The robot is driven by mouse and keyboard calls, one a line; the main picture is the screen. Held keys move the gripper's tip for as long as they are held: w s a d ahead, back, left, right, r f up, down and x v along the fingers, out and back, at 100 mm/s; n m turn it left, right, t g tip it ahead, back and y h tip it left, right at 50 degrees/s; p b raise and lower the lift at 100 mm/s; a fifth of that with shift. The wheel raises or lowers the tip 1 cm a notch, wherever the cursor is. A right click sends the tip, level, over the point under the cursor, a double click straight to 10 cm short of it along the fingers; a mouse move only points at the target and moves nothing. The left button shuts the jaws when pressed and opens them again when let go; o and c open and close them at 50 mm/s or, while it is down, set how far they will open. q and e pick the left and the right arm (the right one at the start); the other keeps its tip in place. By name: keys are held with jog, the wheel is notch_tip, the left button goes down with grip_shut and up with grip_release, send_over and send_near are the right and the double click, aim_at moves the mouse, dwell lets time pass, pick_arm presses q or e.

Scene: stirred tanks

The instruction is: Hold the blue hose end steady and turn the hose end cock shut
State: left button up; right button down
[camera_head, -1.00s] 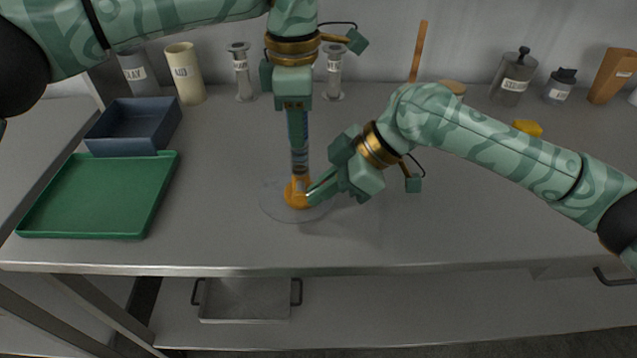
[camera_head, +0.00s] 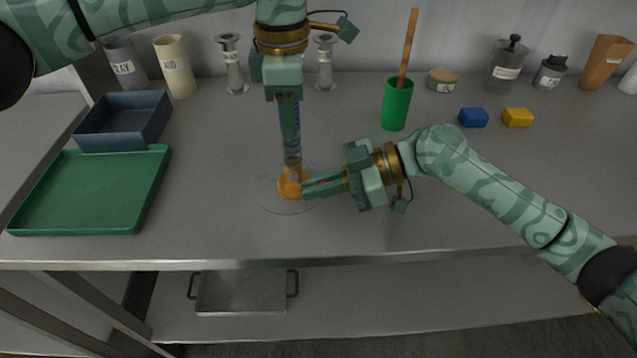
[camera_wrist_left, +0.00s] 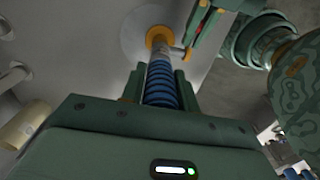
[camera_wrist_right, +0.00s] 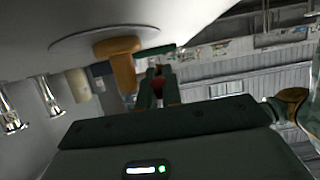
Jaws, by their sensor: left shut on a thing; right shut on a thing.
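The blue hose end (camera_wrist_left: 161,88) stands upright, its ribbed blue length between the fingers of my left gripper (camera_head: 290,128), which is shut on it from above. Below the blue part is a grey metal section (camera_head: 292,160), then an orange fitting (camera_head: 290,186) on a clear round disc (camera_head: 268,197) on the table. My right gripper (camera_head: 308,187) comes in low from the right and is shut on the cock handle beside the orange fitting. A small red part of the cock handle (camera_wrist_right: 158,86) shows between its fingers in the right wrist view; the fingers hide most of it.
A green tray (camera_head: 90,195) and a dark blue bin (camera_head: 125,140) stand at left. Behind are a green cup (camera_head: 396,104) with a wooden stick, a blue block (camera_head: 473,117), a yellow block (camera_head: 517,117) and several labelled containers. The front right table is clear.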

jog(key=c, duration=1.6)
grip_release()
jog(key=shift+o, duration=0.2)
jog(key=v, duration=1.2)
